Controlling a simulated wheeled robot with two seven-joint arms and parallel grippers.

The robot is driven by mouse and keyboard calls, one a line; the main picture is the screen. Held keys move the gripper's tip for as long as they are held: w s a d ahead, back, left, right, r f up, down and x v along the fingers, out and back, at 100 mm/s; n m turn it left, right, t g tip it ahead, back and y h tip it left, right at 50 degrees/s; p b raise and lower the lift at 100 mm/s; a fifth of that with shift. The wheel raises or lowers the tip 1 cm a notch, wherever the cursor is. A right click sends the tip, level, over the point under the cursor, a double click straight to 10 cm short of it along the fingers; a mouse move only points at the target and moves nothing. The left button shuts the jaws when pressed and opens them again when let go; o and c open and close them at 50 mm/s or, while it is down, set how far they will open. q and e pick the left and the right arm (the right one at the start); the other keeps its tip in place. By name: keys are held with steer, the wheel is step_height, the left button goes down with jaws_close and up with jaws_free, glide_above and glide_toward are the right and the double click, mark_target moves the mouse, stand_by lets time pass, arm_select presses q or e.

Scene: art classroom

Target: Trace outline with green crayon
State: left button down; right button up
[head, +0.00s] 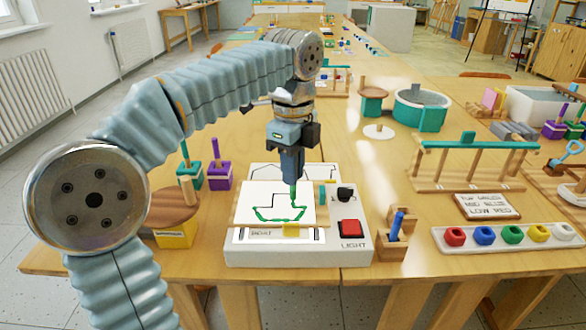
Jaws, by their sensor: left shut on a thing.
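My left gripper (291,178) points straight down, shut on a green crayon (294,196). The crayon's tip is at or just above the white paper (250,192), near the right end of a boat outline (278,214). A thick green line runs along the boat's hull. The stepped upper part of the outline at the left and centre shows black. The paper lies on a white light box (240,257), with a wooden strip along its front. My right gripper is not in view.
A red button (351,229) marked LIGHT and a black knob (345,193) sit on the box's right side. A wooden holder (394,240) with a blue crayon stands at the right. A paint-pot rack (500,238) lies farther right. Purple (219,176) and teal holders stand behind left.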

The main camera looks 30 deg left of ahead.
arm_select(q)
steer(key=shift+w+a, duration=0.1)
steer(key=shift+w, duration=0.05)
steer(key=shift+w+a, duration=0.1)
steer(key=shift+w, duration=0.1)
stand_by(0.3)
steer(key=shift+a, duration=0.25)
steer(key=shift+s+a, duration=0.3)
steer(key=shift+a, duration=0.2)
steer(key=shift+s+a, duration=0.25)
steer(key=shift+a, duration=0.25)
stand_by(1.3)
steer(key=shift+s+a, duration=0.15)
steer(key=shift+s+a, duration=0.15)
steer(key=shift+a, duration=0.1)
stand_by(0.3)
steer(key=shift+s+f, duration=0.1)
steer(key=shift+s, duration=0.15)
steer(key=shift+s+d, duration=0.55)
steer(key=shift+s, duration=0.35)
stand_by(1.4)
steer(key=shift+s+d, duration=0.1)
steer(key=shift+s, duration=0.1)
